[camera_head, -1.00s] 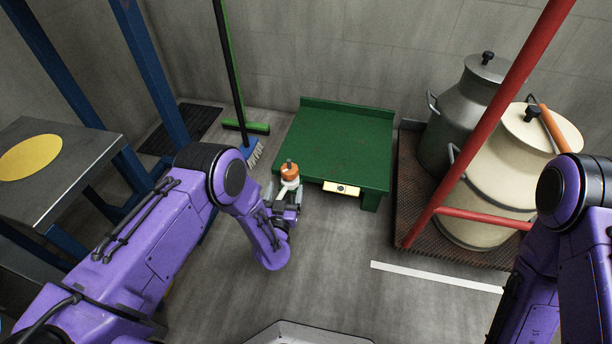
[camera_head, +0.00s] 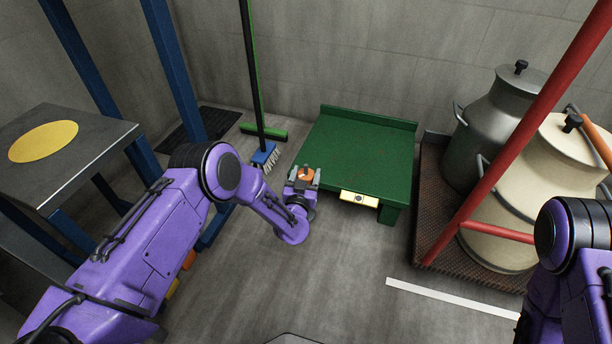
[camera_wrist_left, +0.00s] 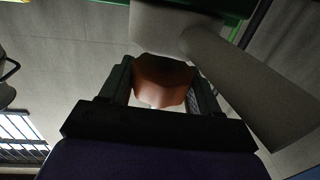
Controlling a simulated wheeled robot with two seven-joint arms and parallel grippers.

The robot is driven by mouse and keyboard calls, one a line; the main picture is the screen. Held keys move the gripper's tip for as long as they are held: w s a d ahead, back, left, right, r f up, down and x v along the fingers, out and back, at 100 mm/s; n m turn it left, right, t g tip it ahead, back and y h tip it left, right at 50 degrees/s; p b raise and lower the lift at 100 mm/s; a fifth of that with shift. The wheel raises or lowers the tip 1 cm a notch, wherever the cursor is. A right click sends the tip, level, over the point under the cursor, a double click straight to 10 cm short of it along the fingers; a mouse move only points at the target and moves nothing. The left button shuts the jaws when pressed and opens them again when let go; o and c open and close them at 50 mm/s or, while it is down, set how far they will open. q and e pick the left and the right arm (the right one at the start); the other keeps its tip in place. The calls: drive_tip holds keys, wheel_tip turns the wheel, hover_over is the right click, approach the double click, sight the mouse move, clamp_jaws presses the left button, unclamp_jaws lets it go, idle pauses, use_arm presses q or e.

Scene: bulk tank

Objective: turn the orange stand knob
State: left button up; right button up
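The orange stand knob (camera_head: 306,174) sits by the left front corner of the green platform. In the head view my left gripper (camera_head: 303,179) is at the knob, with a finger on each side of it. In the left wrist view the knob (camera_wrist_left: 163,80) lies between the two dark fingers. It is close to both, but whether they press on it cannot be told. A pale body (camera_wrist_left: 165,30) with a thick pale bar running right shows behind the knob in the wrist view. My right arm is at the right edge; its gripper is out of view.
The green platform (camera_head: 360,148) has a clear top and a yellow front plate (camera_head: 359,199). A broom (camera_head: 266,155) leans just left of it. Metal cans (camera_head: 496,125) stand behind a red post (camera_head: 530,120) at right. A grey table (camera_head: 95,150) is at left.

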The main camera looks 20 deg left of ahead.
use_arm(q)
drive_tip(key=shift+n+y, duration=0.3)
drive_tip(key=shift+y, duration=0.2)
